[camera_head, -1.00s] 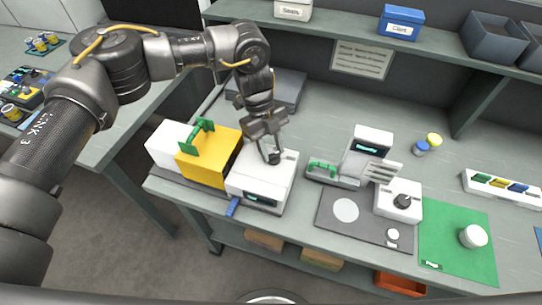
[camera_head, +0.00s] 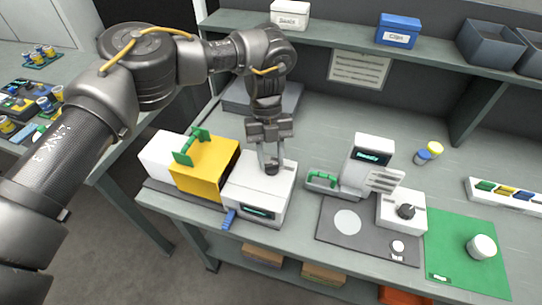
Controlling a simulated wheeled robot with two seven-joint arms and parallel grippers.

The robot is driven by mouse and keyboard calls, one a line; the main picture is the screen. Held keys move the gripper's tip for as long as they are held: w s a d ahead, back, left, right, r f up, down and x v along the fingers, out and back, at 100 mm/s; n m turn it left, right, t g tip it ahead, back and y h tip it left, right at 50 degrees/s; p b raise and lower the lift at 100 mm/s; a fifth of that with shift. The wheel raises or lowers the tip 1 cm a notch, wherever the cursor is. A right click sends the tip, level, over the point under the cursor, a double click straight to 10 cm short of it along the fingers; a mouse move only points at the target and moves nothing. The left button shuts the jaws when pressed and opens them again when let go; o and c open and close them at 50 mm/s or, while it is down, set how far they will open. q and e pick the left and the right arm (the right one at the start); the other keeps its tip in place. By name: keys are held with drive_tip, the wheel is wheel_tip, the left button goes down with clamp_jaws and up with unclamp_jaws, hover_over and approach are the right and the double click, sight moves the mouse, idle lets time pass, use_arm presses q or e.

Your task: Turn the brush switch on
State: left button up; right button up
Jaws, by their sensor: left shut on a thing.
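A white box unit (camera_head: 247,188) with a small dark display (camera_head: 257,212) on its front stands on the bench, joined to a yellow block (camera_head: 205,170) with a green handle. A dark knob (camera_head: 271,168) sits on top of the white unit. My left gripper (camera_head: 270,162) points down at this knob, with its fingers shut on it, hiding part of it. A second dark knob (camera_head: 406,211) sits on another white box (camera_head: 388,221) to the right. I cannot read a label naming either knob as the brush switch. My right gripper is not in view.
An upright white unit (camera_head: 371,152) with a lit display stands right of the gripper, beside a grey tray holding a green-handled piece (camera_head: 322,178). A green mat (camera_head: 450,265) with a white jar (camera_head: 481,246) lies at the right. The bench behind is mostly clear.

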use_arm(q)
drive_tip(key=o, duration=1)
drive_tip(key=shift+p+v, duration=0.4)
drive_tip(key=shift+v, duration=5.05)
drive_tip(key=shift+s, duration=0.1)
